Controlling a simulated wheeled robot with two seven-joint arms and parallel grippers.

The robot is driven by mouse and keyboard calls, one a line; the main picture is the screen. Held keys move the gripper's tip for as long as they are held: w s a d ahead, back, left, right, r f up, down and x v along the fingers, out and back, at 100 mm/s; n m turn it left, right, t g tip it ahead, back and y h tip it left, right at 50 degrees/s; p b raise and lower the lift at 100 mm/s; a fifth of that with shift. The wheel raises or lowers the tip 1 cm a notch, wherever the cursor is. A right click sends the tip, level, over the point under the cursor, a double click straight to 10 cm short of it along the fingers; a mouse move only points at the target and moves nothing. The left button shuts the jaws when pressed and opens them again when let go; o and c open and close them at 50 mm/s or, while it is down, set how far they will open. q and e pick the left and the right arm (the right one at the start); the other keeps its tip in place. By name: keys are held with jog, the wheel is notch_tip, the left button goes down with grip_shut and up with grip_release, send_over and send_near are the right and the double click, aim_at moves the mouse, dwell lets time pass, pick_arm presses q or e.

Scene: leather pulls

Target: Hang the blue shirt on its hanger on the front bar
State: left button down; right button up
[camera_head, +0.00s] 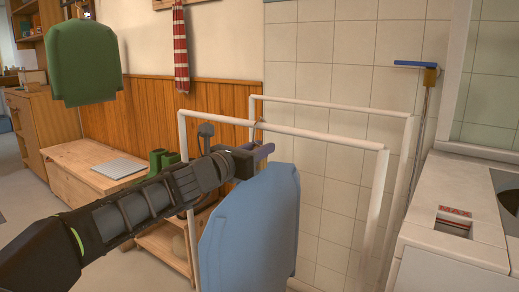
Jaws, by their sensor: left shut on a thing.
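The light blue shirt (252,230) hangs upright below my left gripper (258,153). The gripper is shut on the top part of the shirt's hanger (265,150), which is mostly hidden by the jaws and the shirt. The front bar (320,135) is the nearer white top rail of a rack. A thin hook shape rises above the gripper to the level of this bar; I cannot tell whether it is over the bar or just beside it. The rear bar (340,109) runs behind. My right gripper is not in view.
White rack posts (375,205) stand right of the shirt. A green garment (83,62) hangs at the upper left. A wooden bench (85,165) with green boots (162,160) is at left, and a white counter (455,200) at right. The rack's right half is clear.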

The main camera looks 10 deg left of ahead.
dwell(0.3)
pick_arm(q)
jog(key=c, duration=1.1)
grip_release()
jog(key=shift+f, duration=0.1)
jog(key=v, duration=0.8)
